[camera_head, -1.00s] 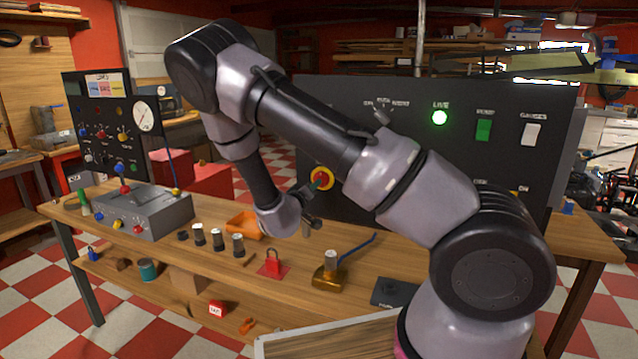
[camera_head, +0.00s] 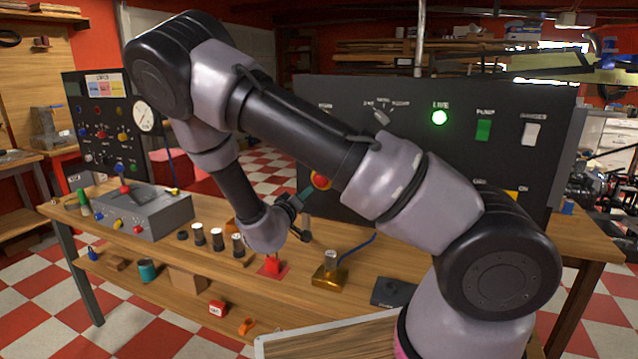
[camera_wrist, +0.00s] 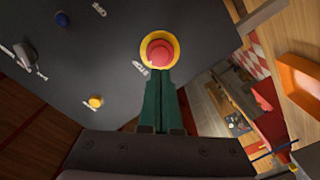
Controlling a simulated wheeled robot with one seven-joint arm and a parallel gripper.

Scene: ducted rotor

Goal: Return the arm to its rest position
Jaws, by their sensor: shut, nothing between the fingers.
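My gripper (camera_head: 309,189) is at the middle of the head view, in front of the black panel (camera_head: 420,160). Its dark green fingers are shut together and hold nothing; they also show in the wrist view (camera_wrist: 159,80). The fingertips point at the red button on a yellow ring (camera_wrist: 160,52) and overlap its lower edge in the picture. I cannot tell whether they touch it. In the head view the button (camera_head: 321,180) is partly hidden by my arm. My arm is raised and bent over the bench, not folded in.
The wooden bench (camera_head: 330,300) is below my arm. An orange tray (camera_wrist: 302,78) is right in the wrist view. A green lamp (camera_head: 439,118) is lit.

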